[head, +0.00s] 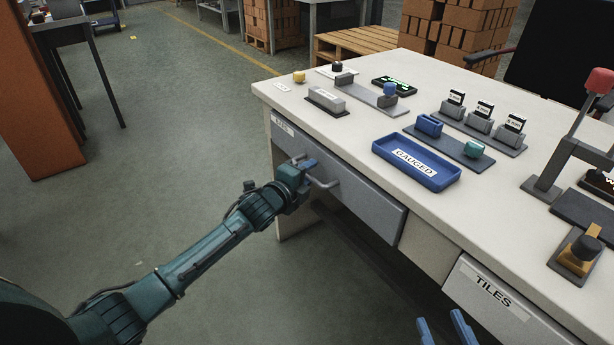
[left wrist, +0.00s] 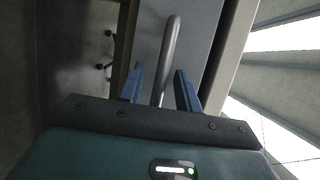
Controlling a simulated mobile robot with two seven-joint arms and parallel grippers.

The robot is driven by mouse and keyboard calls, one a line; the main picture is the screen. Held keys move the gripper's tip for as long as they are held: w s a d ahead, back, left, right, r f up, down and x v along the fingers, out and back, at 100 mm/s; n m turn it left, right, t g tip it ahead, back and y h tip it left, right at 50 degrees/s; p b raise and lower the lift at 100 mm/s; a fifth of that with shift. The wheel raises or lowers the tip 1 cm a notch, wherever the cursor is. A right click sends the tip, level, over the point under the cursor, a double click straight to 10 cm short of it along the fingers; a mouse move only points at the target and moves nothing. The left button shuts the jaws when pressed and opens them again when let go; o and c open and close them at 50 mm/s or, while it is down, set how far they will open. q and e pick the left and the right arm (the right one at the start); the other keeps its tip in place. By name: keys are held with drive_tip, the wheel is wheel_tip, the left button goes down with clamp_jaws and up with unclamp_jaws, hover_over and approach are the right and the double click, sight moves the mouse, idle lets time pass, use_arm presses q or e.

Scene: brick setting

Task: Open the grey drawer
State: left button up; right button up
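The grey drawer (head: 362,200) is in the front of the white workbench, in the head view. Its front stands out a little from the bench, with a dark gap below. Its bar handle (head: 326,184) faces my left arm. My left gripper (head: 306,166) is at the handle. In the left wrist view the handle bar (left wrist: 170,55) runs between the two blue fingers of my left gripper (left wrist: 160,90), with gaps visible on both sides, so the fingers are open around it. My right gripper (head: 442,328) shows only as two blue fingertips, apart and empty, at the bottom edge.
A light drawer labelled TILES (head: 490,300) is to the right in the same bench (head: 350,135). A blue GAUGED tray (head: 415,163) and several small fixtures stand on the top. The floor (head: 170,130) left of the bench is clear.

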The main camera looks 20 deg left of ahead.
use_arm(q)
clamp_jaws()
idle(0.3)
idle(0.3)
